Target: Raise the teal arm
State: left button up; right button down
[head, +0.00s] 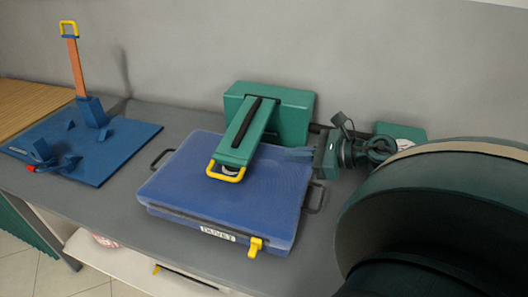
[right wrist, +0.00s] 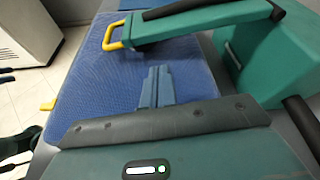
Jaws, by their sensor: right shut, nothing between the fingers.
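The teal arm (head: 232,152) slopes from a teal block (head: 292,115) forward over a blue padded case labelled DUVET (head: 178,182). It is lowered, with its yellow loop handle (head: 226,176) just above or on the case top; I cannot tell which. In the right wrist view the teal arm (right wrist: 205,20) and yellow handle (right wrist: 112,36) lie beyond my fingers. My right gripper (head: 288,154) is shut and empty, over the case's right side, to the right of the teal arm and apart from it. Its closed fingers also show in the right wrist view (right wrist: 158,72). My left gripper is not in view.
A blue board (head: 125,140) at left carries an upright orange lever (head: 75,65) with a yellow loop. The case has black side handles and a yellow latch (head: 255,247) in front. A wall stands behind the grey counter (head: 90,205). My right arm covers the right side.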

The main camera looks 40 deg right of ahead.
aim_at(262, 163)
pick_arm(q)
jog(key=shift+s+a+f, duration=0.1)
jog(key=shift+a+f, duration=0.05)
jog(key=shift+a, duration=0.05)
pick_arm(e)
jog(key=x, duration=0.9)
